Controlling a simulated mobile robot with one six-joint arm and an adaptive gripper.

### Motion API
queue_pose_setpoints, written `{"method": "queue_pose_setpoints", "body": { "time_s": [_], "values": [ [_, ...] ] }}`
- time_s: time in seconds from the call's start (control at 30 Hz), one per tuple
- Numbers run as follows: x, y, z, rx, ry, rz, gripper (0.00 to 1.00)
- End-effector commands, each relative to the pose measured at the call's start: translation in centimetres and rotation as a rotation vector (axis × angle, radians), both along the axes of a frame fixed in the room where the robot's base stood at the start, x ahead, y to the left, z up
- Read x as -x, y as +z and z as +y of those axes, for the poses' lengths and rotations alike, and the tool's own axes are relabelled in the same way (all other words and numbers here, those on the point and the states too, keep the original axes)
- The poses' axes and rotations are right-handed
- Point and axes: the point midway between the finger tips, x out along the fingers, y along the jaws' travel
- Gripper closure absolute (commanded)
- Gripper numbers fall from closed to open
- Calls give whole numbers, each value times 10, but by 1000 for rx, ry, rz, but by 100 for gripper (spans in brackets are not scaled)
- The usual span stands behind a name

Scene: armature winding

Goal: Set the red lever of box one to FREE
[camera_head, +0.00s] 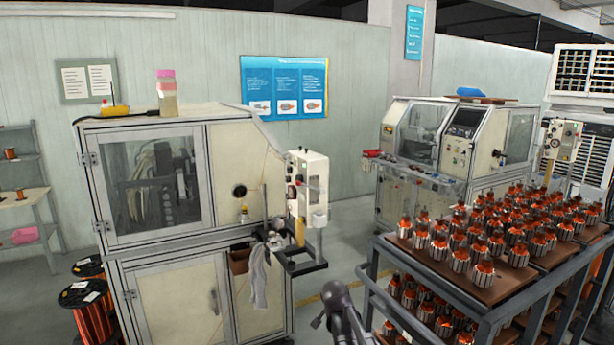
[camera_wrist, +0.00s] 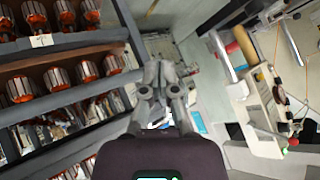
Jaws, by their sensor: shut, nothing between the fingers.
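A cream control box (camera_head: 308,188) with small knobs stands on the right side of the near winding machine. It also shows in the wrist view (camera_wrist: 262,110), turned on its side at the right, with a small red spot (camera_wrist: 293,141) near its lower edge. I cannot tell whether that spot is the red lever, or how any lever is set. No box number is readable. My gripper (camera_wrist: 160,72) is shut and empty in the middle of the wrist view, apart from the box. In the head view, a dark grey part of my arm shows at the bottom.
A rack (camera_head: 450,298) loaded with copper-wound armatures stands at the right, close to my arm. The near machine (camera_head: 165,225) has a cloth (camera_head: 259,277) and a small shelf (camera_head: 305,262) at its side. A second machine (camera_head: 450,150) stands behind. Floor shows between machine and rack.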

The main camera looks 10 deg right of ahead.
Motion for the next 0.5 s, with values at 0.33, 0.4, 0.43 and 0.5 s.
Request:
{"method": "queue_pose_setpoints", "body": {
  "time_s": [0.33, 0.4, 0.43, 0.5],
  "values": [
    [-129, 145, -9, -261, -143, -484, 100],
    [-149, 172, -8, -328, -146, -572, 100],
    [-158, 184, -7, -357, -144, -608, 100],
    [-175, 209, -5, -426, -137, -682, 100]
  ]
}}
